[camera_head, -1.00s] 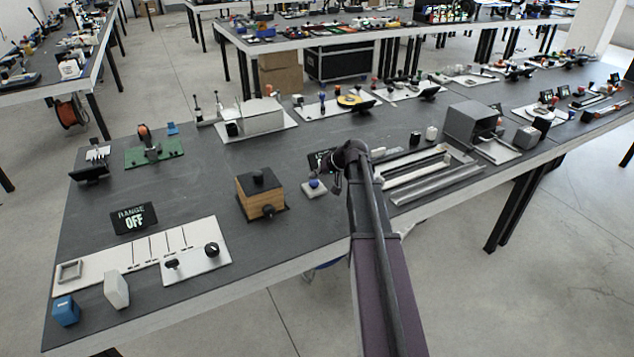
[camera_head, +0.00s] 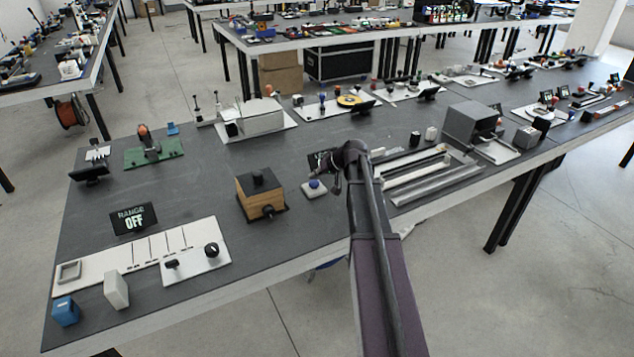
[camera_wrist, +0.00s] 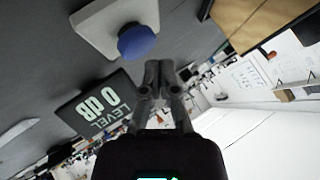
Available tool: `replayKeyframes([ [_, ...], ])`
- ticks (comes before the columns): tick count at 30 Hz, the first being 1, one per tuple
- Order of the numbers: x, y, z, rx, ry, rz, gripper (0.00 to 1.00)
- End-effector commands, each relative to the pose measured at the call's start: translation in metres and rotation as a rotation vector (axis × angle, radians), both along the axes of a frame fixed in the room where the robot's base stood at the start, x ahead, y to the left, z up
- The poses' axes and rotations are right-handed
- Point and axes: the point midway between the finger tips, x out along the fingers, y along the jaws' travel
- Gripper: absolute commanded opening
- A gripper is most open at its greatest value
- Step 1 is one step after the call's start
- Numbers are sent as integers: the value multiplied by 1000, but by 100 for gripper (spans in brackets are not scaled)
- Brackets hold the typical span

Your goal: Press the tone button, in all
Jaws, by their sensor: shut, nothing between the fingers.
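The button is a blue dome (camera_head: 314,184) on a pale square base (camera_head: 315,192), on the dark table left of my gripper (camera_head: 336,188). In the wrist view the blue dome (camera_wrist: 136,41) and its base (camera_wrist: 108,22) are at the top. My gripper (camera_wrist: 159,66) is shut and empty there, with its tips just below and right of the dome in the picture. A gap shows between tips and dome; I see no contact. A dark display (camera_wrist: 102,104) beside the button reads "LEVEL 0 dB"; my arm partly hides it in the head view.
A wooden box with a black top (camera_head: 258,190) stands left of the button. Metal rails (camera_head: 425,178) lie right of my arm. A display reading "RANGE OFF" (camera_head: 134,218) and a white slider panel (camera_head: 150,255) are farther left. Bare table lies in front of the button.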

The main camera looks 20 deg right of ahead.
Motion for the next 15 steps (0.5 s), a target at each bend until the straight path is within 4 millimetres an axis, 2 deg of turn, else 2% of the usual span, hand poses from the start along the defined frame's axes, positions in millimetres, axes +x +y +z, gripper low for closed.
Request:
replayKeyframes([
  [15,0,0,-8,0,0,0,0],
])
